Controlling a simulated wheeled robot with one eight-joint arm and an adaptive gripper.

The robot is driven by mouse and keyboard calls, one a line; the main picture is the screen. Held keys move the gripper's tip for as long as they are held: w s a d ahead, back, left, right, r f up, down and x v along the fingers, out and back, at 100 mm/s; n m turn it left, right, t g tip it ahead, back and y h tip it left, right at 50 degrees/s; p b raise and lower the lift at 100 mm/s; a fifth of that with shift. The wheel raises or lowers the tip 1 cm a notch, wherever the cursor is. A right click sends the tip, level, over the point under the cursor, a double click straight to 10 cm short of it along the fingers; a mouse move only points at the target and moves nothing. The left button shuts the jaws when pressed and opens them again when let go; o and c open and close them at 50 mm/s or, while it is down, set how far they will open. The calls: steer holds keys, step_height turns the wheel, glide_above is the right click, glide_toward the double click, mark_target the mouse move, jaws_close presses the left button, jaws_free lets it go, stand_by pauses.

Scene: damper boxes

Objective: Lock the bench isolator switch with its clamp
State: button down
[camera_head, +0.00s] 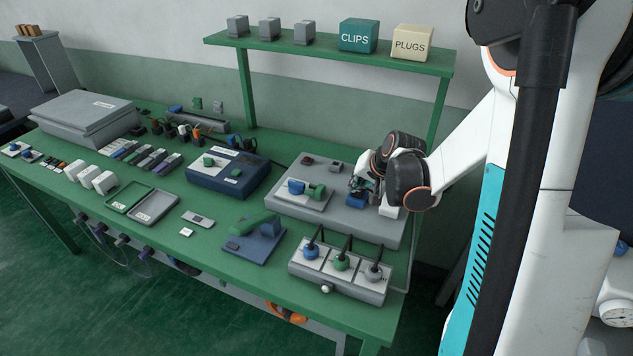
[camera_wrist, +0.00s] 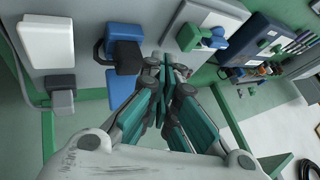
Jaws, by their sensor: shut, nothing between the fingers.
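A grey box (camera_head: 340,215) stands at the right end of the bench. On it is a pale plate (camera_head: 313,203) with a blue piece (camera_head: 296,187) and a green piece (camera_head: 318,192); both also show at the top of the wrist view. A blue block (camera_wrist: 125,32) with a dark bracket (camera_wrist: 125,58) at its side is left of the fingertips in the wrist view. I cannot tell for sure which of these is the isolator switch or its clamp. My gripper (camera_wrist: 166,76) is shut and empty, close beside the dark bracket. In the head view my gripper (camera_head: 361,183) is over the box's right part.
A white block (camera_wrist: 47,40) and a grey block (camera_wrist: 60,100) are at the left of the wrist view. A grey socket strip (camera_head: 338,273) with several plugs stands in front of the grey box. A shelf (camera_head: 330,57) with boxes rises behind. A blue box (camera_head: 229,176) stands left.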

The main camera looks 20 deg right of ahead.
mark_target(317, 186)
steer(key=b+x, duration=0.3)
steer(key=x, duration=0.7)
steer(key=shift+w+d+f, duration=0.1)
steer(key=shift+w+f, duration=0.05)
steer(key=shift+f, duration=0.05)
steer(key=shift+w+a+b, duration=0.45)
steer(key=shift+w+a, duration=0.35)
steer(key=shift+a, duration=0.1)
steer(key=shift+w+a+r, duration=0.15)
steer(key=shift+w+a, duration=0.35)
steer(key=shift+w, duration=0.05)
steer(key=w+a, duration=0.2)
steer(key=shift+w+a, duration=0.4)
steer(key=shift+d, duration=0.1)
